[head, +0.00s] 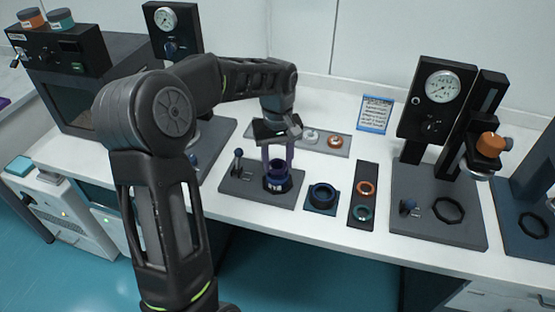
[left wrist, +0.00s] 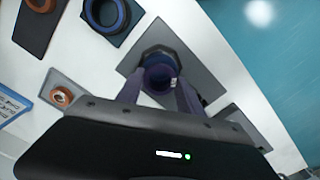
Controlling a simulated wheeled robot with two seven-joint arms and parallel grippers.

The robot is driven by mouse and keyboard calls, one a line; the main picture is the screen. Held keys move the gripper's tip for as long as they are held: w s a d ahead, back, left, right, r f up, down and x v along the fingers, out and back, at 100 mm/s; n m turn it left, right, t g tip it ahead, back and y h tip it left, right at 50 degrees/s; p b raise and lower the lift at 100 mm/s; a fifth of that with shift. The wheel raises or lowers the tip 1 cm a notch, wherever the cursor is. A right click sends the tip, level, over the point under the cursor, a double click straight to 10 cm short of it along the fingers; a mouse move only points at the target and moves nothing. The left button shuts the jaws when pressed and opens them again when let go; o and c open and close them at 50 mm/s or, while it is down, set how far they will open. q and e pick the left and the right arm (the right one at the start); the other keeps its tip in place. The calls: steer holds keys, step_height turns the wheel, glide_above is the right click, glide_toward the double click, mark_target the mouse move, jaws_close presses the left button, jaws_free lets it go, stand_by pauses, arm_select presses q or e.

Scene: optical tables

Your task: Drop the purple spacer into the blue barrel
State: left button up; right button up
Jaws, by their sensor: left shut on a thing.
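My left gripper (head: 277,172) points down over the blue barrel (head: 277,186), which stands upright in a dark hexagonal holder on a grey base plate (head: 237,189). The gripper is shut on the purple spacer, a small ring (left wrist: 160,79) between the fingertips in the left wrist view. The spacer sits at or just above the barrel's mouth; I cannot tell whether it touches the barrel or is inside the rim. The barrel also shows behind the spacer in the left wrist view (left wrist: 157,58). My right gripper is not in view.
A gauge press (head: 436,108) stands further right. A grey tray (head: 340,148) with small rings lies behind.

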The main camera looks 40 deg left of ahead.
arm_select(q)
steer(key=shift+f+b, duration=0.35)
steer(key=shift+f, duration=0.15)
stand_by(0.9)
stand_by(0.5)
steer(key=o, duration=1.4)
steer(key=shift+r, duration=0.15)
steer(key=shift+r+p, duration=2.35)
steer(key=shift+r, duration=0.55)
